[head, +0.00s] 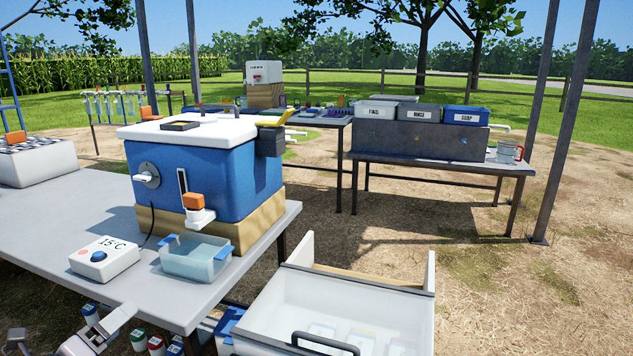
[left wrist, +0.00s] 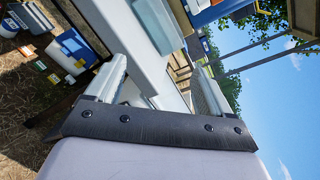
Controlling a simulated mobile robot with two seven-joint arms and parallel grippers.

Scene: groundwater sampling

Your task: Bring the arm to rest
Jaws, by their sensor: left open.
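My left gripper (head: 82,335) is at the bottom left corner of the head view, low by the front edge of the grey table (head: 60,232). In the left wrist view its two fingers (left wrist: 160,78) stand apart with nothing between them. The table edge and a blue and white box lie beyond the fingers there, in a tilted picture. Most of the left arm is out of the frame. My right gripper is in neither view.
On the table stand a blue cooler (head: 222,175) on a wooden base, a clear tub (head: 196,256) under its spout and a 15°C box (head: 104,259). An open white drawer (head: 262,312) is at front right. Several capped bottles (head: 138,340) stand below the table.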

